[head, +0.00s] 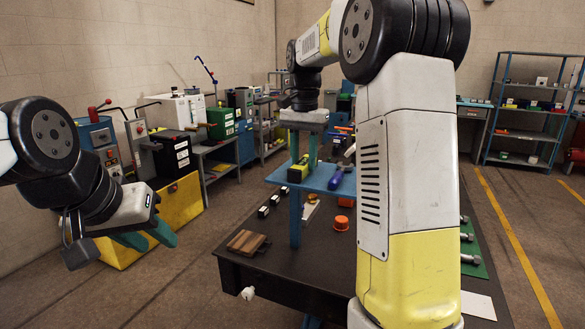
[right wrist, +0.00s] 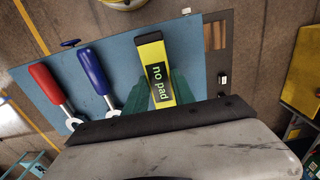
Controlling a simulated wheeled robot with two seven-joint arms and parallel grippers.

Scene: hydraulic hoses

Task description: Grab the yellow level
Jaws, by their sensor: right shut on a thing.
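The yellow level (head: 298,171) stands on the small blue raised shelf (head: 322,182). In the right wrist view the yellow level (right wrist: 154,72) carries a black label reading "no pad". My right gripper (head: 303,158) reaches down from above, and its green fingers (right wrist: 157,92) are shut on the level, one on each side. A blue-handled tool (head: 337,175) lies on the shelf to the right of the level; a red-handled tool (right wrist: 46,84) lies beyond it in the right wrist view. My left gripper (head: 146,238) is empty at the left, its green fingers apart.
The shelf stands on a dark table (head: 285,272) with a wooden block (head: 247,242), an orange cap (head: 341,223) and small fittings. My right arm hides part of the table. Machines line the left wall; a blue rack (head: 530,110) stands at the right.

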